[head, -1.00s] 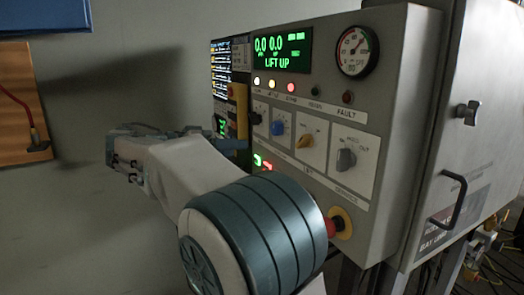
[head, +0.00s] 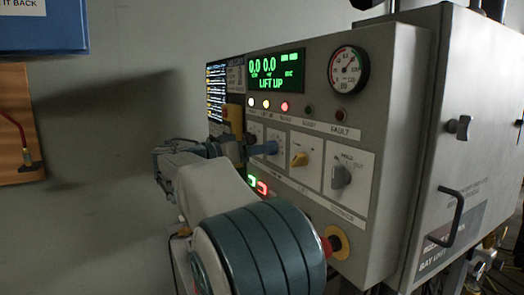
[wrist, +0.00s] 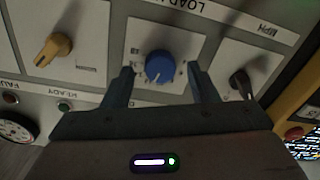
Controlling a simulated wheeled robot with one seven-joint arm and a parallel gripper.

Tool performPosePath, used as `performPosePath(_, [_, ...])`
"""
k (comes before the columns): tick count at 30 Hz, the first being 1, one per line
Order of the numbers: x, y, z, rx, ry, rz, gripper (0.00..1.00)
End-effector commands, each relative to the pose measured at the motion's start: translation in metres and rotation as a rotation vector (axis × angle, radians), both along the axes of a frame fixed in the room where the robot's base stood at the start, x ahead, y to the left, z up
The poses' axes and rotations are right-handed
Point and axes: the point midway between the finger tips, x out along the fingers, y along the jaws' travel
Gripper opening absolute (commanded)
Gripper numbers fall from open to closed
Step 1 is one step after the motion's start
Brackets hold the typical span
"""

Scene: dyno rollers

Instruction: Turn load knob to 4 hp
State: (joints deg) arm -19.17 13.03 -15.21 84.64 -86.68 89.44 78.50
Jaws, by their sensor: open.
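The blue load knob (wrist: 161,65) sits on a white plate in the middle of the wrist view. Its white pointer mark faces the lower edge of that picture, slightly left. The scale marks around it are too small to read. My gripper (wrist: 160,72) is open, with one finger on each side of the knob and visible gaps to it. In the head view the blue knob (head: 270,147) is partly hidden, and my gripper (head: 232,147) is close to it at the panel. Part of the LOAD label shows above the plate in the wrist view.
A yellow knob (head: 299,160) and a grey knob (head: 341,176) are right of the blue one. A dark knob (wrist: 241,82) is at its other side. The green display (head: 276,71) reads LIFT UP. A red emergency button (head: 328,246) is lower on the panel.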

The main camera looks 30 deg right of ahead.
Motion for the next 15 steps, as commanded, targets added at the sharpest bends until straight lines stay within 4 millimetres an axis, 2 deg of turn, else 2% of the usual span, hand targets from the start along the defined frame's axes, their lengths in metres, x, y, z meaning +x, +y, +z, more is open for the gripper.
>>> performPosePath(4, [0.0004,-0.0093,0.0000,0.000,0.000,-0.001,0.53])
performPosePath(12, [0.0006,-0.0110,-0.0001,0.000,0.000,0.000,0.53])
performPosePath(13, [0.0005,-0.0110,-0.0001,0.000,0.000,0.000,0.51])
performPosePath(15, [0.0005,-0.0109,-0.0001,0.000,0.000,0.000,0.31])
